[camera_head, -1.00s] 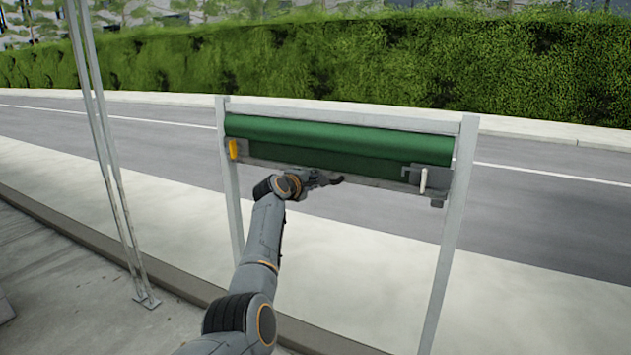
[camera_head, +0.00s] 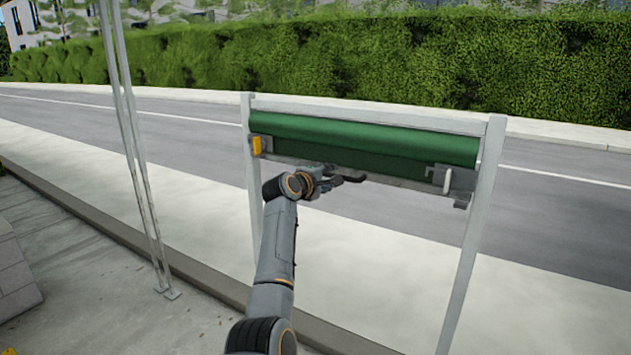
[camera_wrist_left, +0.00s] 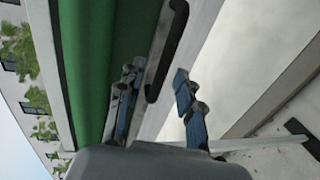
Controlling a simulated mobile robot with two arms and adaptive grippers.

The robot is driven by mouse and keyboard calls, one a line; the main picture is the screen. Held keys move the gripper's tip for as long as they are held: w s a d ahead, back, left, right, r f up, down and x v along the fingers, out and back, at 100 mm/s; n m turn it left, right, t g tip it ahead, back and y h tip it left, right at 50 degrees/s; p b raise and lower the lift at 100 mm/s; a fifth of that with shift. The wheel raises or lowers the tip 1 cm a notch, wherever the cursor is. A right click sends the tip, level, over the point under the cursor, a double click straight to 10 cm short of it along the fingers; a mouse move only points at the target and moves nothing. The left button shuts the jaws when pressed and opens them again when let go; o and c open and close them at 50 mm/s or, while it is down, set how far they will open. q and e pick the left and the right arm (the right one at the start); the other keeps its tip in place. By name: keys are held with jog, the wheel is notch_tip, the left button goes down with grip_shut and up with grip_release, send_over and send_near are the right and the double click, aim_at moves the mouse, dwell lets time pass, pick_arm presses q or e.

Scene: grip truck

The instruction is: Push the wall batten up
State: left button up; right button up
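The wall batten (camera_head: 400,183) is a grey bar along the lower edge of a dark green rolled sheet (camera_head: 380,139), high between two pale posts. A yellow piece (camera_head: 257,146) sits at its left end and a white lever (camera_head: 447,181) at its right. A black handle (camera_wrist_left: 166,50) on the batten lies ahead, between the finger lines; contact cannot be told. My right gripper is out of view.
A pale post (camera_head: 469,240) stands on the right of the frame and another on the left (camera_head: 255,190). A thin pole (camera_head: 140,180) stands farther left on the paving. A road (camera_head: 560,180) and hedge (camera_head: 400,65) lie behind.

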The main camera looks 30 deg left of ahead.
pick_arm(q)
jog(key=s+r, duration=0.1)
jog(key=s, duration=0.6)
jog(key=shift+s+r, duration=0.3)
jog(key=shift+s, duration=0.05)
jog(key=shift+d, duration=0.1)
